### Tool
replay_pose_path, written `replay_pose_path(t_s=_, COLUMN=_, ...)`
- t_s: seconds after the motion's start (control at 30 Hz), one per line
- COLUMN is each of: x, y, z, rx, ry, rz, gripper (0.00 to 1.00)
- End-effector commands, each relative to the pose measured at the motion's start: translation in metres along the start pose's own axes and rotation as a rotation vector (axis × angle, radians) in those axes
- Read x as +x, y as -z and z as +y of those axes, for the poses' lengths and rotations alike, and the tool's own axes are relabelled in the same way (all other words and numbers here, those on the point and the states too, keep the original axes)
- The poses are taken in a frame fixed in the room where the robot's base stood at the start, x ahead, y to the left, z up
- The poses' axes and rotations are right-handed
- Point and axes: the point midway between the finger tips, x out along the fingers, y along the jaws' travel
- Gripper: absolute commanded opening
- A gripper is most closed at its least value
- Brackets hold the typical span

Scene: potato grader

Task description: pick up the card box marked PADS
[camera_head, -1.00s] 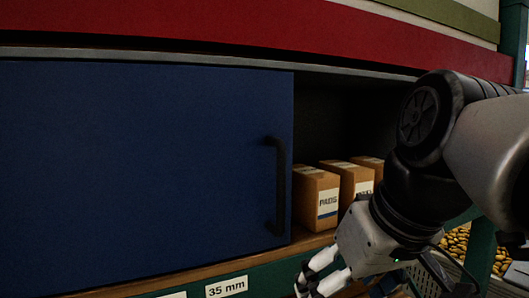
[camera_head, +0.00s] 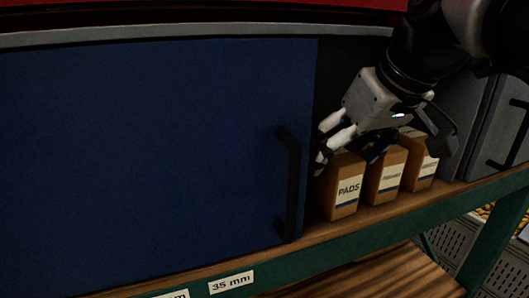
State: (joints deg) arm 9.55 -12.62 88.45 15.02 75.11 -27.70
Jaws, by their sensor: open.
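The card box marked PADS (camera_head: 341,187) is brown with a white label and stands upright on the wooden shelf, leftmost in a row of three boxes, just right of the blue door's edge. My gripper (camera_head: 345,158) is open, its fingers pointing down and left at the top of the PADS box. The fingers overlap the box's upper part in the picture; whether they touch it I cannot tell. The top of the box is partly hidden by the gripper.
A blue sliding door (camera_head: 150,165) with a dark upright handle (camera_head: 290,185) covers the left side, close beside the PADS box. Two similar card boxes, a middle one (camera_head: 386,176) and a right one (camera_head: 419,165), stand close on its right. A grey panel (camera_head: 497,135) with a dark handle is further right.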

Motion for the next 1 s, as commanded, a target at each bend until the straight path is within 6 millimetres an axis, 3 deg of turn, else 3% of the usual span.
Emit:
replay_pose_path(t_s=0.1, x=0.018, y=0.0, z=0.0, rx=-0.001, ry=0.001, rz=-0.002, gripper=0.78)
replay_pose_path(t_s=0.37, x=0.036, y=0.002, z=0.002, rx=0.001, ry=0.0, rz=-0.002, gripper=0.78)
replay_pose_path(t_s=0.63, x=0.074, y=0.008, z=0.006, rx=0.0, ry=0.0, rz=-0.001, gripper=0.78)
replay_pose_path(t_s=0.93, x=0.08, y=0.008, z=0.007, rx=0.0, ry=-0.001, rz=0.002, gripper=0.78)
replay_pose_path(t_s=1.0, x=0.08, y=0.008, z=0.007, rx=0.0, ry=-0.001, rz=0.001, gripper=0.74)
